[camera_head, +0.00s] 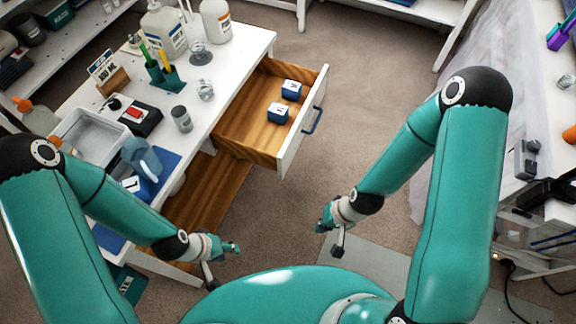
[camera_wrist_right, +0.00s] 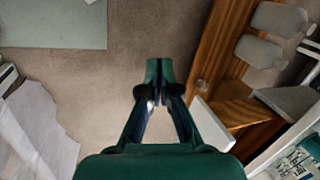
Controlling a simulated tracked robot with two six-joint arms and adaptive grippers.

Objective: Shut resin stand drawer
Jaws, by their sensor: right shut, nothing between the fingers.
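The resin stand drawer (camera_head: 245,140) is pulled out from the white stand (camera_head: 258,40) in the head view. Its inside is wood, its front (camera_head: 292,150) is white, and a blue handle (camera_head: 313,120) sits on that front. Two small blue boxes with white tops (camera_head: 278,113) (camera_head: 291,90) lie in it. My right gripper (camera_head: 322,226) is shut and empty, below and apart from the drawer front; its closed fingers also show in the right wrist view (camera_wrist_right: 160,70). My left gripper (camera_head: 234,248) is low, beside the stand's near end; its fingers are too small to read.
The stand top carries bottles, a grey tray (camera_head: 88,135), a clear blue jug (camera_head: 140,160) and small cups. A wooden surface (camera_head: 205,190) shows below the top. Carpet (camera_head: 370,90) is clear right of the drawer. Another white table (camera_head: 515,60) stands at the right.

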